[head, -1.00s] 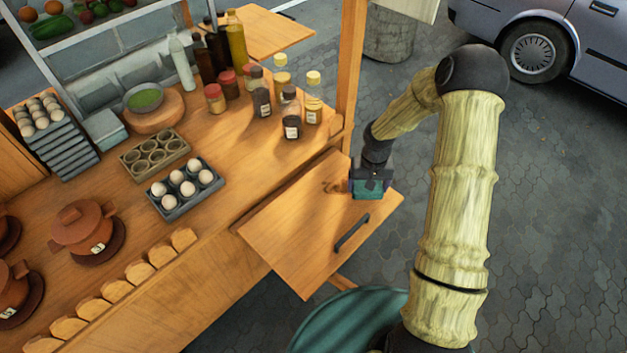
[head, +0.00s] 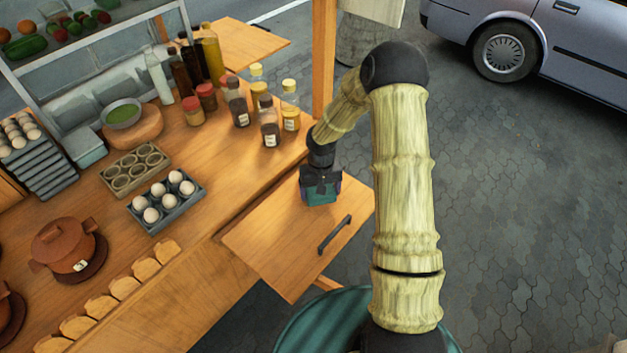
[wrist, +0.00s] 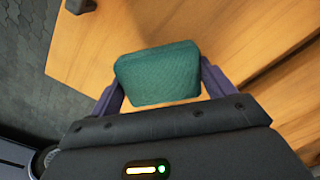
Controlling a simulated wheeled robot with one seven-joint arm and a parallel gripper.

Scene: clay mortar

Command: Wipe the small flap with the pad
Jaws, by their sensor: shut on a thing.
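The small flap (head: 279,248) is a light wooden board with a dark handle (head: 334,235), sticking out from the counter's side in the head view. Its wood (wrist: 196,25) also fills much of the wrist view. My gripper (head: 320,190) is over the flap's far part, close to the counter. It is shut on the teal pad (head: 320,194), which shows between the two purple fingers in the wrist view (wrist: 158,75). The pad is at the flap's surface; its underside is hidden, so I cannot tell whether it touches.
The wooden counter (head: 205,165) left of the flap bears a grey egg tray (head: 170,215), a clay pot (head: 62,245), and several bottles and jars (head: 268,120). A wooden post (head: 323,60) stands behind my gripper. Paving (head: 530,230) lies open to the right.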

